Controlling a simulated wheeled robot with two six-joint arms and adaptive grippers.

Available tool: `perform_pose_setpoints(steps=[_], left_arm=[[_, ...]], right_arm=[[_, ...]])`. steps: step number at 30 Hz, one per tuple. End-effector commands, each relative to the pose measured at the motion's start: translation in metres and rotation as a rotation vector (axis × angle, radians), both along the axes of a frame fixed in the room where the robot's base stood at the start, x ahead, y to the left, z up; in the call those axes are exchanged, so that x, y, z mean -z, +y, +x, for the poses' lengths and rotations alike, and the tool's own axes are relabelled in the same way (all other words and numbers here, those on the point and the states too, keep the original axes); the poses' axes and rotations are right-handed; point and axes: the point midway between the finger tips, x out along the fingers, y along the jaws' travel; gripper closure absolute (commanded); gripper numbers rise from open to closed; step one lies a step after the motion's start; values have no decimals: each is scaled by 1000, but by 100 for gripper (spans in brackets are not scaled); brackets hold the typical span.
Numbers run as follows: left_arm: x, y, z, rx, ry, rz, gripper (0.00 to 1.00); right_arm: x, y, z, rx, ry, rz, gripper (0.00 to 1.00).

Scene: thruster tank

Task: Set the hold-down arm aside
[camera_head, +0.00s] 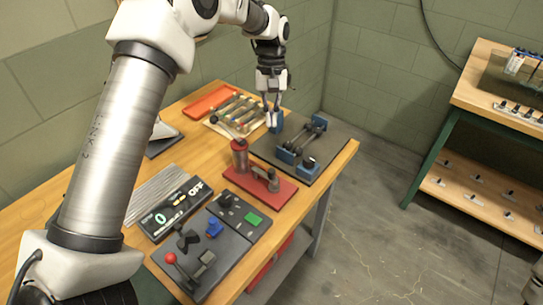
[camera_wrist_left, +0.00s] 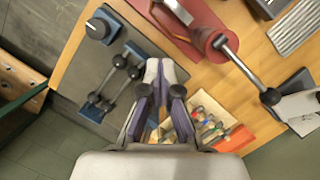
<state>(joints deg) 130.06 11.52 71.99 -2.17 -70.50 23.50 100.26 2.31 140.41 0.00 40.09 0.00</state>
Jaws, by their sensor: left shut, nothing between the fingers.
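My left gripper (camera_head: 272,126) is shut and empty. Its fingers point down over the dark plate (camera_head: 262,146), at its far left part. In the left wrist view its fingertips (camera_wrist_left: 158,66) meet beside the plate's two dark rods. The rods (camera_head: 302,139) lie between blue blocks (camera_head: 285,156). A red stand (camera_head: 266,187) has a red post (camera_head: 239,158) with a grey arm (camera_head: 226,130) sticking out sideways. The arm (camera_wrist_left: 243,68) ends in a dark ball. I cannot tell for certain which part is the hold-down arm. My gripper is apart from the grey arm.
A tray of slim tools (camera_head: 238,108) and an orange tray (camera_head: 209,101) lie at the back. In front are a display box (camera_head: 172,210) and a control panel (camera_head: 205,262) with a red-ball lever. Another bench (camera_head: 492,88) stands right, across open floor.

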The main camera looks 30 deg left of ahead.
Motion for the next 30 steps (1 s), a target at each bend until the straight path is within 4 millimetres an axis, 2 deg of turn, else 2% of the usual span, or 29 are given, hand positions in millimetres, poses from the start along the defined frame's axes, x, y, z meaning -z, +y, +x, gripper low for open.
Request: perform_pose_setpoints(steps=[5,14,18,21,30], left_arm=[[27,-4,-7,1,6,0,100],[90,-12,-21,0,5,-1,100],[87,-25,-42,1,3,0,100],[89,-30,-51,1,3,0,100],[91,-32,-54,0,0,0,100]], right_arm=[[-7,0,0,-1,-1,0,26],[-22,0,0,0,-1,0,26],[-34,0,1,0,-2,0,26],[-36,0,0,0,-1,0,26],[-36,0,0,0,-1,0,26]])
